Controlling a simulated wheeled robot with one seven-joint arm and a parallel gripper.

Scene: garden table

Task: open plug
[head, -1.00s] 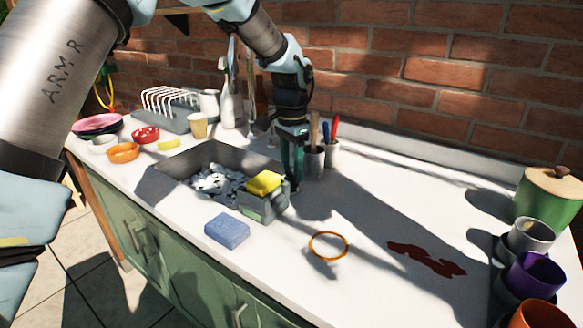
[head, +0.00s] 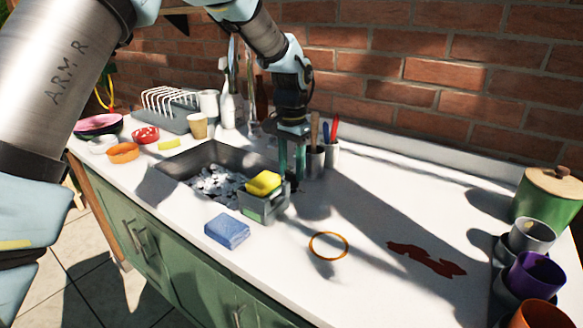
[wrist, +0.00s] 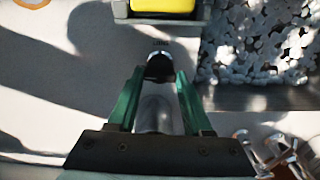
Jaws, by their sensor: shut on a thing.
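My gripper (head: 291,180) points down at the counter just right of the sink (head: 240,158), behind the grey caddy. In the wrist view its two green fingers (wrist: 160,76) stand on either side of a small grey knob with a black cap (wrist: 159,66), which I take to be the plug control. The gripper is shut on this knob. In the head view the fingers and caddy hide the knob. White suds or lumps (head: 218,182) cover the sink floor, so no plug shows there.
The caddy (head: 262,207) with a yellow sponge (head: 263,183) stands close in front of my gripper. A blue sponge (head: 227,231), an orange ring (head: 328,246) and a red-brown stain (head: 425,259) lie on the counter.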

